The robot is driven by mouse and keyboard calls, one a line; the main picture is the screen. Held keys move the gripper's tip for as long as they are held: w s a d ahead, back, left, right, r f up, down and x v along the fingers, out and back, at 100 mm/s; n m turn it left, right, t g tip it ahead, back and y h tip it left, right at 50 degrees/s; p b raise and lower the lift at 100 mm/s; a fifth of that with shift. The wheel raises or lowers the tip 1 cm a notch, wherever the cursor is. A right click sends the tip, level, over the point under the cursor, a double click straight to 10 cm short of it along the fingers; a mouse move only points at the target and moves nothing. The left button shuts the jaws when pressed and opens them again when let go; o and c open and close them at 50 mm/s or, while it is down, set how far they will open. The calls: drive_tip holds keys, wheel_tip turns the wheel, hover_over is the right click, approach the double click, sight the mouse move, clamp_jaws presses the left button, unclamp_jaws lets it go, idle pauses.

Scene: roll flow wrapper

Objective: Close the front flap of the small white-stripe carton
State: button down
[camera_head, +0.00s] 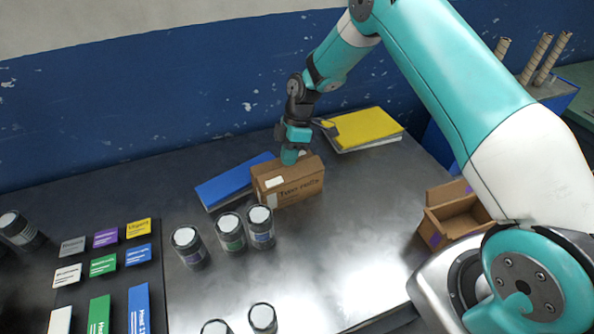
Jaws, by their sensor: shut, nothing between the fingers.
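A small brown carton (300,187) with "Two rolls" printed on its front stands on the grey metal table near the middle. It has a white label on its front and a pale stripe near its left end. Its top looks mostly covered; I cannot tell how each flap lies. My gripper (289,157) points down at the carton's top, toward its back edge, shut and empty. Its tip is at or very near the top; contact is unclear. The gripper hides part of the carton's back edge.
Several dark jars with white lids, such as this one (261,228), stand in front of the carton. A blue folder (228,185) lies behind left, a yellow pad (366,127) behind right. An open brown box (434,232) stands right. Coloured label cards (103,264) lie left.

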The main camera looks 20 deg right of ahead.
drive_tip(key=shift+w+f+b, duration=0.6)
drive_tip(key=shift+w+b, duration=0.05)
drive_tip(key=shift+b, duration=0.5)
drive_tip(key=shift+a, duration=0.1)
